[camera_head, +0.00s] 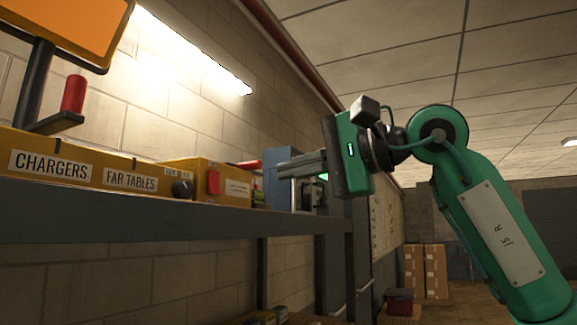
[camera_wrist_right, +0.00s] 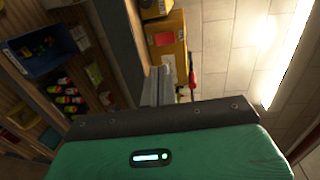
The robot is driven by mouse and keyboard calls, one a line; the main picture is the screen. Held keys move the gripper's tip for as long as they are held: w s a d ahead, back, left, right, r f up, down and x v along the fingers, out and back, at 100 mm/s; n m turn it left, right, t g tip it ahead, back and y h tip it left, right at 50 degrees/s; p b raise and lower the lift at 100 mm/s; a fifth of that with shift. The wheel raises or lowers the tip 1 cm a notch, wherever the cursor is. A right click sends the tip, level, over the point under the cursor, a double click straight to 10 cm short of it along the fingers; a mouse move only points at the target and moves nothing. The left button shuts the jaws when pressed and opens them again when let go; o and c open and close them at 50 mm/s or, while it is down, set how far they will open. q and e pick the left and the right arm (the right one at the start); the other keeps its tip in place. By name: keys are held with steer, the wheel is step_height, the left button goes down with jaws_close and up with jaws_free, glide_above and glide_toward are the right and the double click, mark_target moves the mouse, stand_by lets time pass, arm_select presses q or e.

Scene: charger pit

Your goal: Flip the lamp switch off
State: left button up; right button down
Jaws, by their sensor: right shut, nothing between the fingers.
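The lit lamp tube (camera_head: 195,45) runs along the block wall; its glow also shows in the wrist view (camera_wrist_right: 290,55). A yellow box (camera_head: 232,178) on the shelf carries a red block-shaped part (camera_head: 213,182). A red lever (camera_head: 248,164) sticks out at the box's far end and also shows in the wrist view (camera_wrist_right: 193,80). I cannot tell which red part is the lamp switch. My right gripper (camera_head: 283,169) is shut and empty, fingers pointing left, just right of the red lever. In the wrist view its fingers (camera_wrist_right: 167,66) appear beside the lever with a small gap. My left gripper is not in view.
The grey shelf (camera_head: 120,220) runs along the wall below the yellow box. An orange board (camera_head: 65,25) is at upper left. Below are a blue bin (camera_wrist_right: 25,55) and several bottles. Cardboard boxes (camera_head: 425,270) stand far back.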

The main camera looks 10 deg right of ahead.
mark_target(217, 189)
steer(key=p+x, duration=0.4)
steer(key=x, duration=0.6)
steer(key=shift+w+a+r, duration=0.1)
steer(key=shift+r, duration=0.1)
steer(key=shift+w+a+f, duration=0.2)
steer(key=shift+w+a, duration=0.2)
steer(key=shift+a, duration=0.1)
steer(key=shift+f, duration=0.1)
